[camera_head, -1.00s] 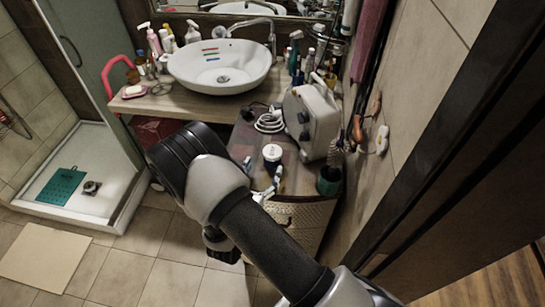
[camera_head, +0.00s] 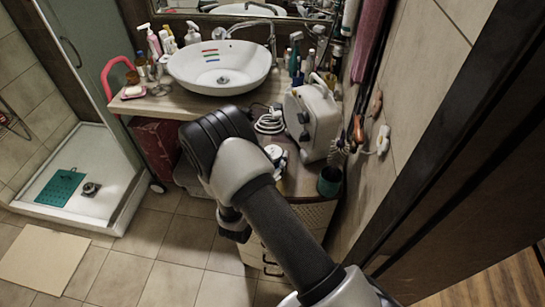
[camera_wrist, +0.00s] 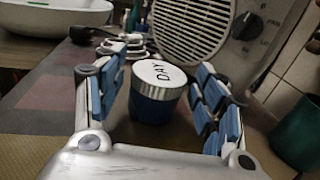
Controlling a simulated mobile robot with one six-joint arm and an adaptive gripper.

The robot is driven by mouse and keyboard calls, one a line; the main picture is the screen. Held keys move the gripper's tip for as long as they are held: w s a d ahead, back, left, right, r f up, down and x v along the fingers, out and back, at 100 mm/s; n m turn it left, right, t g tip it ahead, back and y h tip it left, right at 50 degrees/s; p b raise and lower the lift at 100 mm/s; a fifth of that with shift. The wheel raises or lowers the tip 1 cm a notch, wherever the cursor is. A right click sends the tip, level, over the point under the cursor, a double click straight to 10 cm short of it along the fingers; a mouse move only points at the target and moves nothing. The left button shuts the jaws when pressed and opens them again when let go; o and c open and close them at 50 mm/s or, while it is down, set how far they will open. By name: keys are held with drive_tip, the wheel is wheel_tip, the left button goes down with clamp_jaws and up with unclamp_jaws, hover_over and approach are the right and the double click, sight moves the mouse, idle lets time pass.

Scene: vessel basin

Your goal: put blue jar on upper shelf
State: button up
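The blue jar (camera_wrist: 152,108) stands upright on a low cabinet top, seen in the wrist view. It has a silver rim and a white lid with dark lettering. My gripper (camera_wrist: 160,80) is open, with its blue-padded fingers to the left and right of the jar. Gaps show on both sides, so the fingers do not appear to press on it. In the head view my arm hides most of the gripper, and only the jar's pale lid (camera_head: 274,152) shows beside the arm. I cannot tell which surface is the upper shelf.
A dark green cup (camera_head: 330,180) is at right. The sink counter (camera_head: 165,105) with bottles lies beyond. A wall closes the right side.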

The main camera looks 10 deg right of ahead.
drive_tip(key=c, duration=1)
drive_tip(key=shift+o, duration=0.2)
drive_tip(key=shift+r, duration=0.1)
